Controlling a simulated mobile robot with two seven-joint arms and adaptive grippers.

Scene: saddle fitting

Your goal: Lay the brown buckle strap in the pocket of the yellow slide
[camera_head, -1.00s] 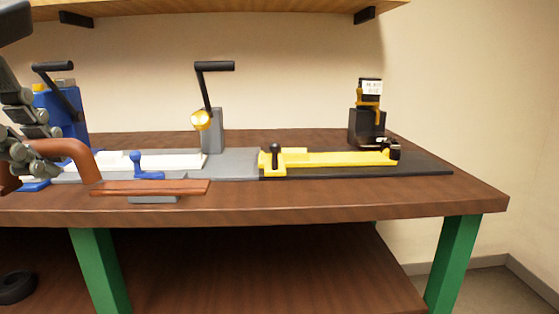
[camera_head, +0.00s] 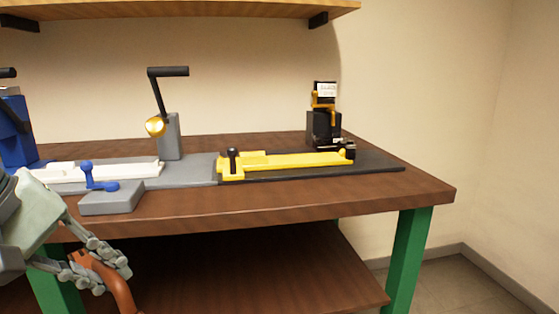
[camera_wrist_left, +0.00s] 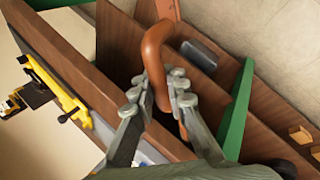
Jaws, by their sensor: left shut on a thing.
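The brown buckle strap (camera_head: 115,285) is in my left gripper (camera_head: 102,263), low at the left, in front of the table's edge. Its curved orange-brown part shows; the rest is cut off by the picture edge. In the left wrist view the curved part (camera_wrist_left: 154,45) runs between the fingertips of my left gripper (camera_wrist_left: 157,88), which is shut on it. The yellow slide (camera_head: 310,159) lies on a dark base on the table, well to the right of and beyond the gripper. Its pocket cannot be made out clearly. My right gripper is not in view.
A grey post with a black crank (camera_head: 168,135) and a black stand (camera_head: 324,126) rise behind. The front right tabletop is clear.

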